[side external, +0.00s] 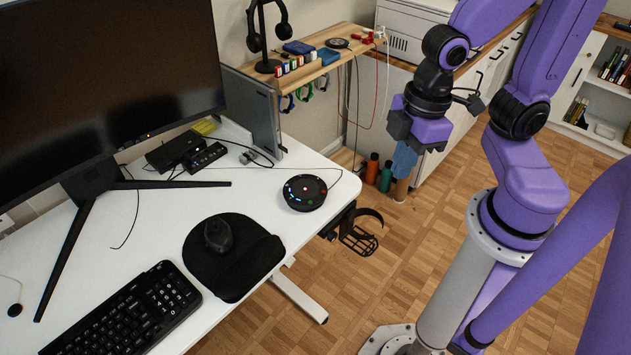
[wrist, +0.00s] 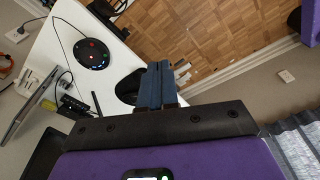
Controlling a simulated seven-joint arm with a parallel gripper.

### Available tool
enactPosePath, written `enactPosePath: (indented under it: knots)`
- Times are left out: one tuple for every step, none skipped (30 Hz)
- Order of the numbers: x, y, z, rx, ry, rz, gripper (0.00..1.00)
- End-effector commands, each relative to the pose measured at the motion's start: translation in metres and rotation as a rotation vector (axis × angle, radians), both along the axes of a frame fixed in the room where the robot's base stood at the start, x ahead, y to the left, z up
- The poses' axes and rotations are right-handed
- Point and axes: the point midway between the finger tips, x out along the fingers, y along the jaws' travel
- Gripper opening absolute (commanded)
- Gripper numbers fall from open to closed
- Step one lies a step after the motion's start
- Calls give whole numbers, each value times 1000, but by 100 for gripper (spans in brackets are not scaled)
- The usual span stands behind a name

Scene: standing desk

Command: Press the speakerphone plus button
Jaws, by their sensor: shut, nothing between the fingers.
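The speakerphone (side external: 305,192) is a round black puck with lit red and blue marks on top. It lies flat on the white desk (side external: 262,170) near its right end. It also shows in the wrist view (wrist: 90,53), at the upper left. Its plus button is too small to make out. My gripper (side external: 404,172) is in the air off the desk's right end, to the right of the speakerphone and apart from it. In the wrist view my gripper's blue fingers (wrist: 157,84) are together, with nothing between them.
A mouse (side external: 218,234) on a black mat (side external: 240,258), a keyboard (side external: 128,312) and a monitor (side external: 100,80) stand on the desk. A grey upright panel (side external: 255,112) rises behind the speakerphone. A cable runs from the speakerphone. The desk around the speakerphone is mostly clear.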

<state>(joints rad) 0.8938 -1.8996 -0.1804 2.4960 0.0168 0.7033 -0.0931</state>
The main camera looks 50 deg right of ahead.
Motion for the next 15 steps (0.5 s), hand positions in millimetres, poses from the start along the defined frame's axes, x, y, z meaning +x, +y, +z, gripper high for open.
enactPosePath:
  knots:
    - [12,5,-8,17,-13,-10,0]
    - [19,8,-12,31,-25,-12,0]
    - [29,12,-18,50,-42,-16,0]
    - [37,15,-22,62,-55,-20,0]
    - [45,17,-26,75,-69,-23,0]
    - [55,19,-32,91,-89,-27,0]
    - [63,20,-36,103,-105,-31,0]
    - [71,21,-40,113,-122,-34,0]
    - [81,22,-46,126,-144,-40,0]
    - [89,22,-50,136,-161,-43,0]
    - [97,22,-54,143,-179,-47,0]
    - [107,21,-60,153,-204,-52,0]
    - [115,20,-64,160,-223,-56,0]
    - [123,19,-68,166,-244,-60,0]
    - [133,16,-73,172,-269,-65,0]
